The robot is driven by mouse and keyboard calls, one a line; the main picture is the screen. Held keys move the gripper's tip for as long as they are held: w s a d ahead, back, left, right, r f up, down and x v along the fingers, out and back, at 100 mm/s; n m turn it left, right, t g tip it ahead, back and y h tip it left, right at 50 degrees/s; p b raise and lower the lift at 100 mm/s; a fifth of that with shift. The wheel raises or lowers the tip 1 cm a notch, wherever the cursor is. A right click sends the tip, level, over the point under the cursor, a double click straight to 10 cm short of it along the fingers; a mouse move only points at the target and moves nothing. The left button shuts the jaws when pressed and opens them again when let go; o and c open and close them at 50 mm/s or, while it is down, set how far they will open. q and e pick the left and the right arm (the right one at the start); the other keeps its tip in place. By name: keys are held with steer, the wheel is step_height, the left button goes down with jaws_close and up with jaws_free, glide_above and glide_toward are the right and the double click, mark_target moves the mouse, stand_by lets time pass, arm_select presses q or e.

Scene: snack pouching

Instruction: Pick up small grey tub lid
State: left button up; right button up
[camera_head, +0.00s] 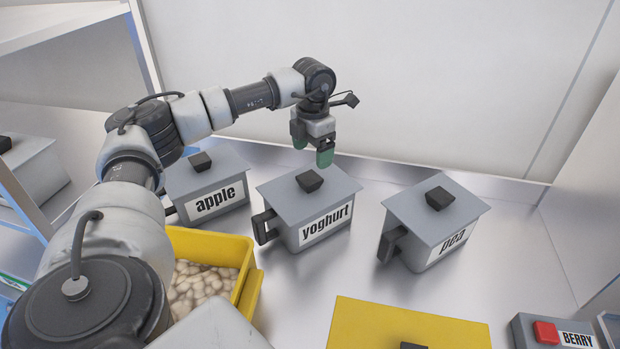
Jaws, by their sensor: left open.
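Three small grey tubs stand in a row on the metal surface, each with a flat grey lid and a black knob. They are labelled apple (216,199), yoghurt (325,223) and pea (452,242). The apple lid (220,172), yoghurt lid (327,198) and pea lid (459,211) all sit on their tubs. My left gripper (313,154) is open and empty, its green-tipped fingers pointing down above the back of the yoghurt lid, close to its black knob (309,181). My right gripper is not in view.
A yellow bin (250,262) of pale nuts or beans stands at front left. A yellow lid or board (395,322) lies at the front. A red button (546,333) beside a BERRY label is at lower right. A white wall closes the back.

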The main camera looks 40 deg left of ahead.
mark_target(314, 175)
arm_select(q)
step_height(314, 175, down, 2)
steer(key=shift+s+f, duration=0.1)
steer(key=shift+f+p, duration=0.5)
steer(key=shift+f, duration=0.1)
steer(key=f, duration=0.1)
steer(key=f+p, duration=0.1)
steer(key=f, duration=0.1)
steer(key=shift+w+d+f, duration=0.1)
steer(key=shift+w+f, duration=0.15)
steer(key=shift+f, duration=0.45)
steer(key=shift+c, duration=1.4)
steer(key=c, duration=0.8)
